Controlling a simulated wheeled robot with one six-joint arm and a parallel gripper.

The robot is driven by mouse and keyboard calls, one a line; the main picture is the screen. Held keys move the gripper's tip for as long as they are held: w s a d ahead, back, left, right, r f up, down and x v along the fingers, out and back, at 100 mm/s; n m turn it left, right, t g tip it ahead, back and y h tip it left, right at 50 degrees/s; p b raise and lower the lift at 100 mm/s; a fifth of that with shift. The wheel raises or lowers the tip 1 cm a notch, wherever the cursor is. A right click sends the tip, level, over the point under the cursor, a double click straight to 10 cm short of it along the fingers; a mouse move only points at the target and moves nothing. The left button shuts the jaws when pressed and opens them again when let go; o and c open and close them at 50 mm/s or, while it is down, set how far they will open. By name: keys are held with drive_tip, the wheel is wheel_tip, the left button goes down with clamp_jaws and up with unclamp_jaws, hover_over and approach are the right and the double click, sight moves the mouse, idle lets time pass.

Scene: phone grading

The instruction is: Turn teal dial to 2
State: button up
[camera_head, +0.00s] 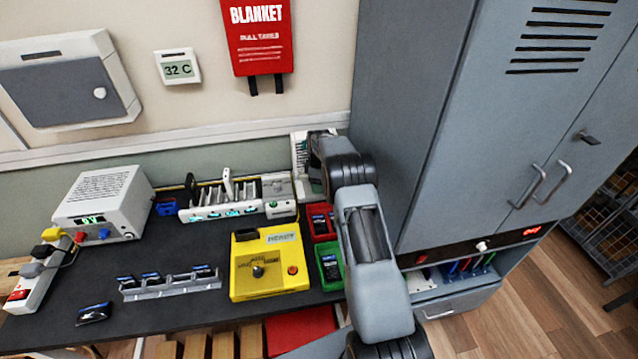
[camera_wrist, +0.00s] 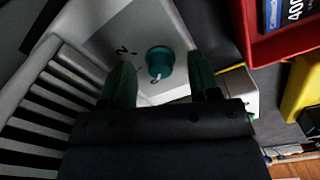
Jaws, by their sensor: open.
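The teal dial (camera_wrist: 158,60) is a round knob on a pale grey panel (camera_wrist: 105,25) in the wrist view. Dark marks are printed on the panel, one to the dial's left looking like a 2. A small pale mark shows at the dial's lower edge; I cannot tell its exact setting. My gripper (camera_wrist: 160,72) is open, with one dark green finger on each side of the dial. Gaps show beside the dial, so the fingers do not appear to grip it. In the head view my arm hides the dial and the fingertips.
A tall grey cabinet (camera_head: 410,120) stands close right of my arm. A red bin (camera_head: 321,236), a green bin (camera_head: 330,284) and a yellow box (camera_head: 270,283) with a knob stand nearby. A slotted rack (camera_head: 215,215) is left of the arm. Bare dark tabletop (camera_head: 185,248) lies farther left.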

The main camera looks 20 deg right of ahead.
drive_tip(key=shift+f, duration=0.25)
drive_tip(key=shift+c, duration=0.3)
drive_tip(key=c, duration=0.8)
drive_tip(key=shift+c, duration=0.2)
